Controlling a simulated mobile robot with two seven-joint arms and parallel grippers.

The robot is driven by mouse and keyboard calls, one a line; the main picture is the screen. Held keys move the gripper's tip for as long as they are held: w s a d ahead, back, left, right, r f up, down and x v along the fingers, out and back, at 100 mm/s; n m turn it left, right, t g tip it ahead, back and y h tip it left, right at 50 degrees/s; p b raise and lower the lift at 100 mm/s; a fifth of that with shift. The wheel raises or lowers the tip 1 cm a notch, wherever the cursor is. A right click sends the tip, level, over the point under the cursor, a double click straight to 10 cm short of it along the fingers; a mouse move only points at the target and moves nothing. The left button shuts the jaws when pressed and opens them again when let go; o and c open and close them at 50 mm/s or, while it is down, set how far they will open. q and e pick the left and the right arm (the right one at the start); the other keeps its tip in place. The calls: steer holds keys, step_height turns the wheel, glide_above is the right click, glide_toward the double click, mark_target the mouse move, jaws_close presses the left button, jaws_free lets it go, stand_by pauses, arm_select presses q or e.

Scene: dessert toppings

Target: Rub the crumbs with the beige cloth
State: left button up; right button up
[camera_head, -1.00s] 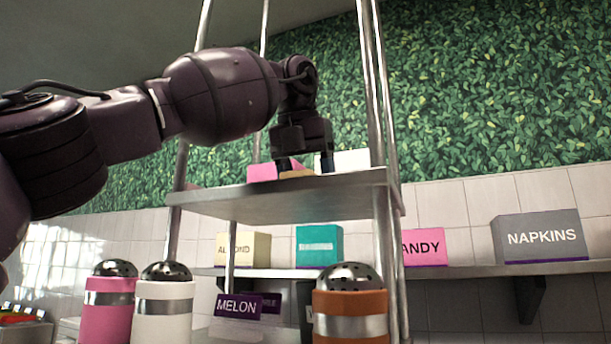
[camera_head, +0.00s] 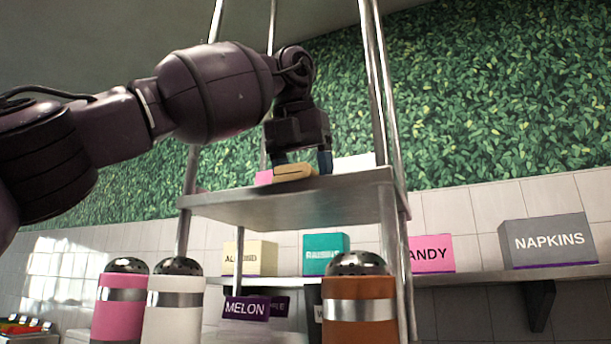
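The beige cloth (camera_head: 295,173) is a small folded pad at the top shelf (camera_head: 290,206) of a metal rack. My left gripper (camera_head: 303,160) points down over the shelf with its two fingers at either end of the cloth, and appears to hold it. From this low angle I cannot tell whether the cloth touches the shelf. No crumbs show; the shelf's top surface is hidden. My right gripper is out of view.
A pink box (camera_head: 264,177) and a white box (camera_head: 355,161) stand behind the cloth. Metal posts (camera_head: 376,90) flank the shelf. Pink (camera_head: 118,325), white (camera_head: 172,325) and brown (camera_head: 359,330) shakers stand below. A wall shelf holds labelled boxes, including NAPKINS (camera_head: 547,241).

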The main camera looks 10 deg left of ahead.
arm_select(q)
steer(key=shift+r+p, duration=1.25)
steer(key=shift+r, duration=1.75)
steer(key=shift+r, duration=1.55)
steer(key=shift+f, duration=0.1)
